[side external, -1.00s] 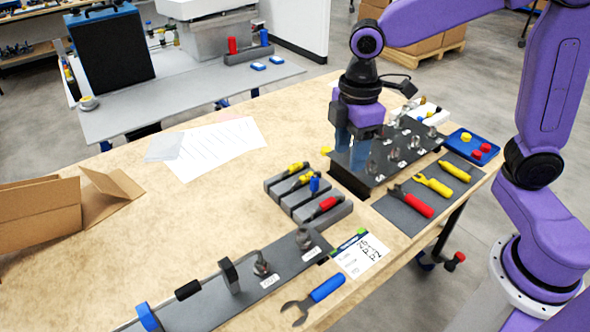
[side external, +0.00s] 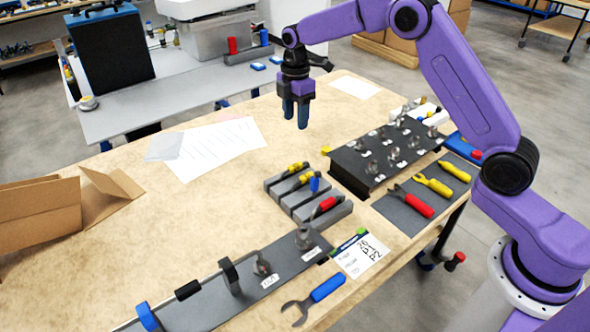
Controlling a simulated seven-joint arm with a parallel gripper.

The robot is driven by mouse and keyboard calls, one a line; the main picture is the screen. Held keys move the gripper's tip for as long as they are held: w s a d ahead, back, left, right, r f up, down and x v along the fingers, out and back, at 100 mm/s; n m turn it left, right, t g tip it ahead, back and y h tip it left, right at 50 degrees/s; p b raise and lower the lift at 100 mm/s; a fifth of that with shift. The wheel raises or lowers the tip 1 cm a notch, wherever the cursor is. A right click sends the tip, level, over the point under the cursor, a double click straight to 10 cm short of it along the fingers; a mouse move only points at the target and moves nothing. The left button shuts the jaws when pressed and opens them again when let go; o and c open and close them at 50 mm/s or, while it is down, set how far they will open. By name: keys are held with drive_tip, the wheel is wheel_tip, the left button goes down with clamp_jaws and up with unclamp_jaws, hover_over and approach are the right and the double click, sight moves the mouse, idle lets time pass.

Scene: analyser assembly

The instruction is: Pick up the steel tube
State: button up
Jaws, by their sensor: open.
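A thin grey rod (side external: 212,279) that looks like the steel tube runs along a dark grey plate (side external: 205,312) at the front left of the table. It passes by a blue ring (side external: 148,316), a black sleeve (side external: 188,290) and a black upright bracket (side external: 230,275). Its left end is cut off by the picture's edge. My gripper (side external: 296,121) is above the back of the table, pointing down, with its fingers apart and nothing between them. It is well behind and to the right of the rod, not touching anything.
Grey blocks (side external: 322,214) with coloured-handled tools stand mid-table. A black rack (side external: 350,165) with several metal fittings is behind right. A cardboard box (side external: 40,218) is left. The table's middle left is clear.

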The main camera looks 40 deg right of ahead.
hover_over(295, 165)
drive_tip(key=f, duration=1)
drive_tip(key=shift+s+f, duration=0.25)
drive_tip(key=shift+f, duration=0.05)
drive_tip(key=shift+w+f, duration=0.15)
drive_tip(key=shift+f, duration=1.2)
drive_tip(key=shift+w+f, duration=0.15)
drive_tip(key=shift+f, duration=1.2)
clamp_jaws()
